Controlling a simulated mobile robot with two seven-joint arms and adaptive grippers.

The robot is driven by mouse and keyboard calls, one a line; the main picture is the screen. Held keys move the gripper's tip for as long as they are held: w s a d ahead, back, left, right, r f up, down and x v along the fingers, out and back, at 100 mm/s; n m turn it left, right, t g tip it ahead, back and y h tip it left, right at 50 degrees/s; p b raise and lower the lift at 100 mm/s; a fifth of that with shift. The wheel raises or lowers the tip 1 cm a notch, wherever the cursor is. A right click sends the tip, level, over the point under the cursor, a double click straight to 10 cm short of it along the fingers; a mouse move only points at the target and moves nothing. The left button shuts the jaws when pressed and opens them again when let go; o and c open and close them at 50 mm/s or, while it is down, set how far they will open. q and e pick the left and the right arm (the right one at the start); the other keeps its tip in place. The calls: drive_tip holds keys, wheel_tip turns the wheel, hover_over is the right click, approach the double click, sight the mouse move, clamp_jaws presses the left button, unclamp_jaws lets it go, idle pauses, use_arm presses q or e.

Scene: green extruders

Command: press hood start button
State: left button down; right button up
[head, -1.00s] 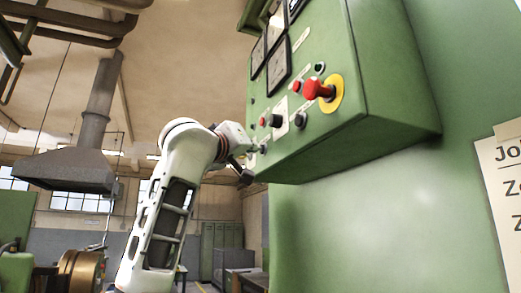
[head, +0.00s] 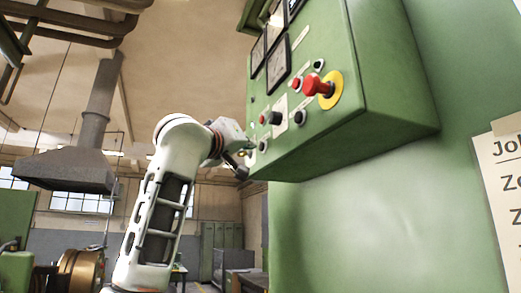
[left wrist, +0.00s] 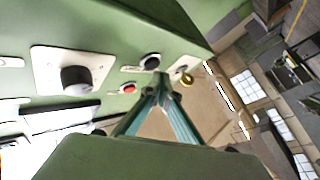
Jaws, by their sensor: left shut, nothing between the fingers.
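A green control panel (head: 380,110) fills the middle right of the head view, with several buttons and knobs on its face. My left gripper (head: 246,156) is at the panel's lower far corner. In the left wrist view its fingers (left wrist: 160,82) are shut together and empty. The tips point at the panel between a black button (left wrist: 150,61) and a brass key-like switch (left wrist: 186,78). A red button (left wrist: 127,88) is just left of the tips. I cannot tell whether the tips touch anything, or which button is labelled hood start. My right gripper is not in view.
A red mushroom button (head: 316,86) on a yellow disc sits at the panel's near end. A black knob on a white plate (left wrist: 98,64) lies left in the wrist view. A grey hood (head: 66,169) hangs at the back left. A paper sheet (head: 502,185) is at the right.

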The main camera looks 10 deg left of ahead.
use_arm(q)
drive_tip(key=shift+a, duration=0.1)
drive_tip(key=s+a+b, duration=0.1)
drive_tip(key=a, duration=0.1)
drive_tip(key=s+a+b, duration=0.1)
drive_tip(key=s+a, duration=0.1)
idle(0.7)
idle(0.6)
